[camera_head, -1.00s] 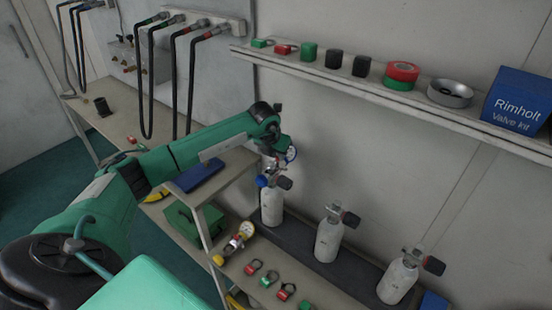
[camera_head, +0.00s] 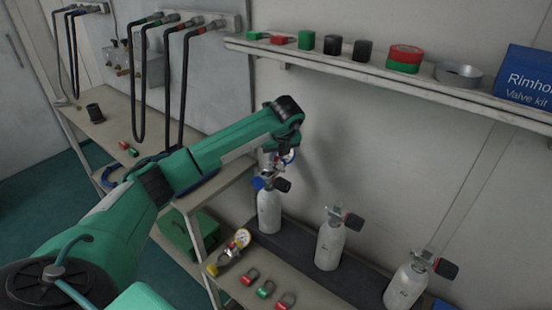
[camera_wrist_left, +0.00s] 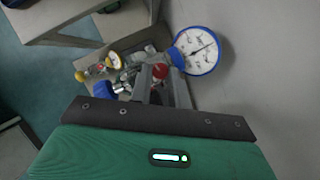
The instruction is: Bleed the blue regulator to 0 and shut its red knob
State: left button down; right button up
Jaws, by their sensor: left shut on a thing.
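The blue regulator sits on top of the leftmost grey cylinder (camera_head: 269,212). Its blue hand knob (camera_head: 258,183) also shows in the left wrist view (camera_wrist_left: 121,88). Its round gauge (camera_wrist_left: 197,51) has a blue rim and white face; the needle is too small to read surely. The red knob (camera_wrist_left: 160,71) is between the fingers of my left gripper (camera_wrist_left: 161,84). The gripper is shut on it, and the fingers hide part of it. In the head view the left gripper (camera_head: 271,158) is above the cylinder, partly hidden by its wrist. My right gripper is not in view.
Two more cylinders (camera_head: 330,245) (camera_head: 405,287) with black knobs stand to the right. A yellow gauge assembly (camera_head: 231,251) and several red and green clips lie on the lower bench. A shelf (camera_head: 390,76) crosses above. Black hoses (camera_head: 164,90) hang at the left.

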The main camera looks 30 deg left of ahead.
pick_arm(q)
jog(key=shift+n, duration=0.6)
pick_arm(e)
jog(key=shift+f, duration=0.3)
pick_arm(q)
jog(key=c, duration=1.3)
grip_release()
jog(key=b+v, duration=0.2)
jog(key=v, duration=0.5)
jog(key=shift+d+r, duration=0.2)
jog(key=shift+r, duration=0.05)
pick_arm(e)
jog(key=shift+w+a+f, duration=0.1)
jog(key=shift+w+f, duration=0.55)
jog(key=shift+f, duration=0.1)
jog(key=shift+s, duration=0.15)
pick_arm(q)
jog(key=shift+f, duration=0.1)
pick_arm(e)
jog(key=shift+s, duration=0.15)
